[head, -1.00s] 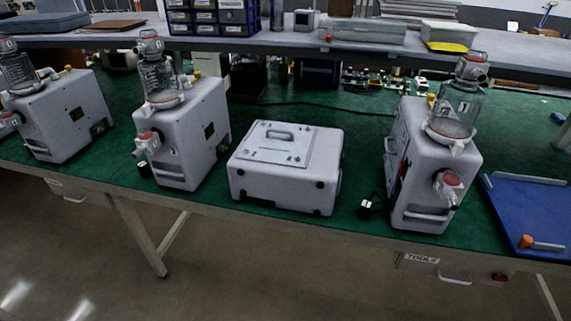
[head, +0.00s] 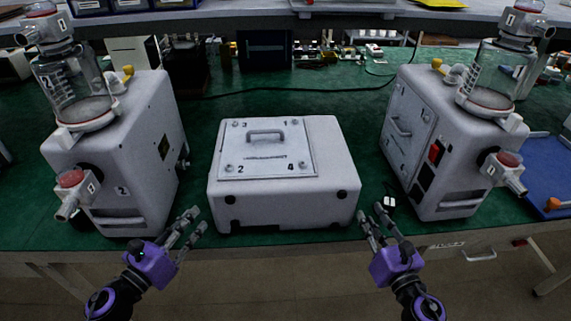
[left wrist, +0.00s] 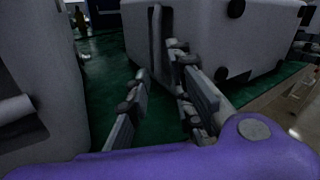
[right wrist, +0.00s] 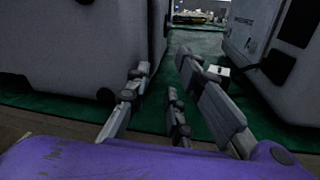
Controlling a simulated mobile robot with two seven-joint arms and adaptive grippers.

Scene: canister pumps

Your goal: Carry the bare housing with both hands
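The bare housing (head: 285,205) is a white box lying on the green bench top, with a handled plate (head: 266,148) numbered at its corners on top. My left gripper (head: 192,226) is open and empty at its front left corner. In the left wrist view the housing (left wrist: 215,35) is just beyond the spread fingers (left wrist: 160,85). My right gripper (head: 376,220) is open and empty off the front right corner. In the right wrist view the housing (right wrist: 75,50) is left of the fingers (right wrist: 165,85). I cannot tell whether any finger touches it.
A pump with a glass jar (head: 115,150) stands close on the left, and another (head: 450,140) on the right. A small dark connector with a white tag (head: 388,201) lies in the right gap. A blue tray (head: 545,180) is at far right. Green bench (head: 270,95) behind is mostly clear.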

